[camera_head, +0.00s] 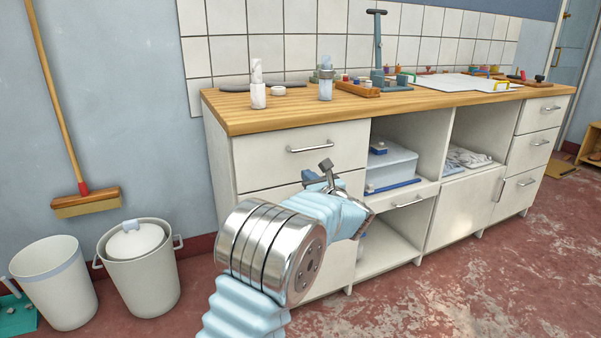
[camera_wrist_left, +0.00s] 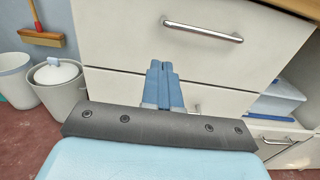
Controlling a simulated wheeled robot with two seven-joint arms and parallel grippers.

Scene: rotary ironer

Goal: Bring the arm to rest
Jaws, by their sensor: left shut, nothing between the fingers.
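My left arm reaches in from the bottom of the head view, with a silver joint and light blue covers. Its gripper (camera_head: 318,177) is in front of the cabinet's drawer fronts, below the worktop. In the left wrist view the two blue fingers (camera_wrist_left: 162,84) are together with nothing between them. Behind them is a white drawer front (camera_wrist_left: 195,45) with a metal handle (camera_wrist_left: 203,31). I cannot tell from these views whether the fingers touch the cabinet. My right gripper is not in view.
A wooden worktop (camera_head: 240,112) carries bottles, a wooden tray (camera_head: 358,90) and small items. Open shelves hold a clear plastic box (camera_head: 392,165). Two white bins (camera_head: 55,283) and a broom (camera_head: 86,203) stand at the left.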

